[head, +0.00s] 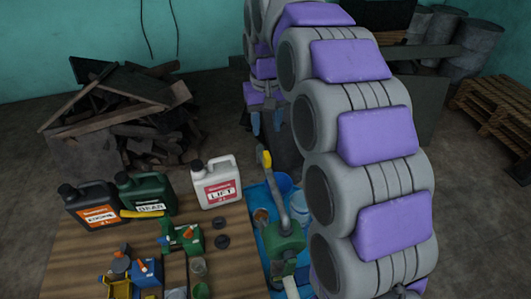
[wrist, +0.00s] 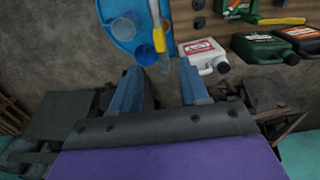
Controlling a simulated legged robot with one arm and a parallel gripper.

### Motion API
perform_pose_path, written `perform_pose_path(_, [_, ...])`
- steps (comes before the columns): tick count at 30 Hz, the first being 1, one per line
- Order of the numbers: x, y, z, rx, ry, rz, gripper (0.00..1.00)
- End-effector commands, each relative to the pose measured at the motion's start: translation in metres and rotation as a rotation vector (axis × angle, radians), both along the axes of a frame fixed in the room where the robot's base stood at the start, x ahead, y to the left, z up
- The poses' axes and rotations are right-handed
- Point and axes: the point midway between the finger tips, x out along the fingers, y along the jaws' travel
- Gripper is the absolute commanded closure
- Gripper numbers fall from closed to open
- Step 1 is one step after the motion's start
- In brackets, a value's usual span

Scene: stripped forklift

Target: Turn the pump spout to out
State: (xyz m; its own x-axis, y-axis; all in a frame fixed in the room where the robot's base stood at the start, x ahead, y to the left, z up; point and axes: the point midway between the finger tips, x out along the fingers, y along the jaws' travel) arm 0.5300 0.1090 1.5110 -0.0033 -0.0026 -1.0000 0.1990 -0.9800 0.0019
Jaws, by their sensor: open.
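The green pump (head: 287,243) stands at the blue tray, partly beside my arm. A grey pipe (head: 275,195) with a yellow end (head: 266,159) rises from it and leans away; I cannot tell whether this is the spout or a handle. A pale pipe (head: 290,287) shows at the pump's lower front. My gripper (head: 266,124) is open and empty beyond the yellow end. In the wrist view, my gripper (wrist: 161,66) has its two blue fingers apart, with the yellow end (wrist: 158,40) ahead of the gap, apparently untouched. The pump body is not clear there.
The blue tray (head: 253,200) holds buckets, including a blue bucket (head: 284,183). A wooden table (head: 85,240) at left carries a white LIFT jug (head: 217,185), a green jug (head: 145,195), a black jug (head: 92,205) and small parts. Scrap wood (head: 125,115) lies behind.

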Motion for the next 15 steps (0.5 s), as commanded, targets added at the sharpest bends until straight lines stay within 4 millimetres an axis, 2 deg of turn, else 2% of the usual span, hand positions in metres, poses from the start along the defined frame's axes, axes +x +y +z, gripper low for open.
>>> perform_pose_path(15, [-0.001, 0.002, -0.084, -0.001, 0.004, 0.000, 0.55])
